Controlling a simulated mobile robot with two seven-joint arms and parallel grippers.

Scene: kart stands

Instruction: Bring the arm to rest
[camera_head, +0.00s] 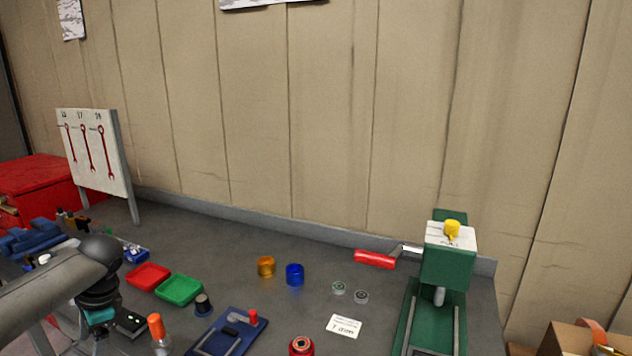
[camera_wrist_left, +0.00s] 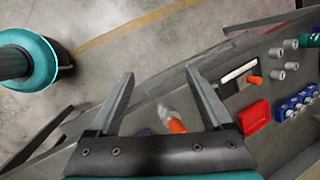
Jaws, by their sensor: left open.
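My left arm (camera_head: 55,290) comes in from the left in the head view and bends down at a dark wrist joint, at the table's left part. Its fingers cannot be made out clearly there. In the left wrist view my left gripper (camera_wrist_left: 160,78) shows two grey fingers spread well apart with nothing held between them. Below the fingers in that picture are the table's edge and the concrete floor. An orange-tipped bottle (camera_wrist_left: 175,124) shows behind the fingers, near their base. My right gripper is in neither view.
The grey table holds a red tray (camera_head: 147,277), a green tray (camera_head: 179,290), an orange-capped bottle (camera_head: 157,330), a blue fixture (camera_head: 228,335) and a green press (camera_head: 447,262) with a red handle. A wrench board (camera_head: 92,150) stands back left.

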